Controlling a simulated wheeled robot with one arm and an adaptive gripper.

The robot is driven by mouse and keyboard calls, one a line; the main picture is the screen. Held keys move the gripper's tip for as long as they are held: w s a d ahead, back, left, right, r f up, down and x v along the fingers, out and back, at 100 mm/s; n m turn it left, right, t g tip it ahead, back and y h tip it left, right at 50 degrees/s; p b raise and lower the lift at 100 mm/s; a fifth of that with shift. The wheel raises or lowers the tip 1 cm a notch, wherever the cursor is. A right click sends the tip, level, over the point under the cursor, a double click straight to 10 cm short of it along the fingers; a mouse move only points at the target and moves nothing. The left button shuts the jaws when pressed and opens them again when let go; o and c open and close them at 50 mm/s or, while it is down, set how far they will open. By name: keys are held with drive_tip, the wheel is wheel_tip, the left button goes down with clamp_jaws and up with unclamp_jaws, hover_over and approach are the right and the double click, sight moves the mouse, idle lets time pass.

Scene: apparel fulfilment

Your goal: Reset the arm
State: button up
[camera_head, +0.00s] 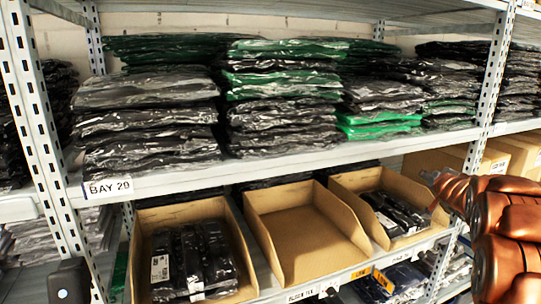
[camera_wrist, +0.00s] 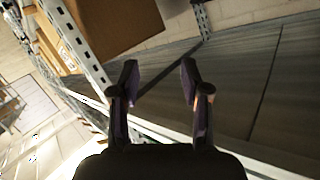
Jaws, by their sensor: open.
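My gripper (camera_wrist: 160,82) shows in the wrist view with its two fingers apart and nothing between them. Behind the fingers in that view are a bare grey shelf surface (camera_wrist: 235,80) and a perforated metal post (camera_wrist: 75,40). In the head view, my copper-coloured arm is folded at the right edge, in front of the right part of the rack. The gripper's fingers cannot be made out in the head view.
A metal rack holds stacks of bagged dark and green garments (camera_head: 280,95) on the shelf labelled BAY 29 (camera_head: 108,187). Below stand a left bin (camera_head: 140,250) with black packages, an empty middle bin (camera_head: 305,235) and a right bin (camera_head: 350,183) with black packages. A cardboard box (camera_wrist: 115,25) shows in the wrist view.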

drive_tip(key=s+a+f+n+g+y, duration=0.1)
drive_tip(key=s+a+f+g, duration=0.4)
drive_tip(key=s+a, duration=0.5)
drive_tip(key=s+a+f+n+g+y, duration=0.1)
drive_tip(key=s+a+f+n+g, duration=0.2)
drive_tip(key=s+a, duration=0.8)
drive_tip(key=s+a+f+n+g+y, duration=0.2)
drive_tip(key=s+a+f+g, duration=0.5)
drive_tip(key=s, duration=2.8)
drive_tip(key=a+n+g, duration=0.1)
drive_tip(key=a, duration=0.3)
drive_tip(key=shift+s, duration=0.3)
drive_tip(key=shift+d+f, duration=0.1)
drive_tip(key=shift+d, duration=0.05)
